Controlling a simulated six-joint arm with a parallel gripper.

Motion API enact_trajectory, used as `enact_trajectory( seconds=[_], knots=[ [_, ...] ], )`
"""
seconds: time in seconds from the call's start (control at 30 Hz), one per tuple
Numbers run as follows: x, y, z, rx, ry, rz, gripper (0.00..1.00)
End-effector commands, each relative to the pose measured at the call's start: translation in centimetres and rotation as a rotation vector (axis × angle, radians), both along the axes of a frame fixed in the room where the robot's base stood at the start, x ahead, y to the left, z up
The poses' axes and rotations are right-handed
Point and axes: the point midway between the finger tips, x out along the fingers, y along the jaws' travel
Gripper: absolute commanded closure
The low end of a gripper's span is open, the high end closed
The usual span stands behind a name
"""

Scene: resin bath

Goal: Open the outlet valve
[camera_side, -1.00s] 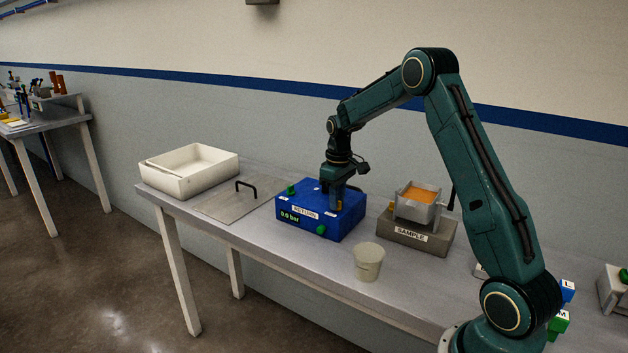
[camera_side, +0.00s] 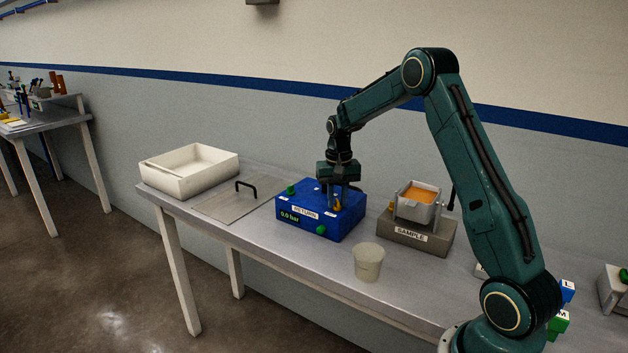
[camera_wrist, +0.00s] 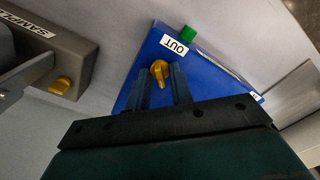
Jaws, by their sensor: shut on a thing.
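The outlet valve is a yellow handle (camera_wrist: 159,70) beside the label OUT on the blue box (camera_side: 310,226). The box is marked RETURN on its front and its display reads 0.0 bar. My gripper (camera_side: 335,202) points down at the top of the box. In the wrist view its two fingers (camera_wrist: 163,76) stand one on each side of the yellow handle, shut on it. The handle's narrow end points between the fingers, towards the palm. In the side view only a little yellow (camera_side: 338,207) shows by the fingertips.
A grey SAMPLE block (camera_side: 416,237) with its own yellow handle (camera_wrist: 61,86) and an orange-filled cup (camera_side: 419,205) stands to the right. A translucent beaker (camera_side: 368,262) stands in front. A flat lid (camera_side: 225,205) and a white tray (camera_side: 190,183) are at the left.

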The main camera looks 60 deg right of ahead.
Motion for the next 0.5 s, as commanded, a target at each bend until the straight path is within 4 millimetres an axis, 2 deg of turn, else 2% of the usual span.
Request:
enact_trajectory(
  seconds=[0.5],
  knots=[
    [0.08, -0.07, 0.11, -0.002, -0.004, -0.484, 1.00]
  ],
)
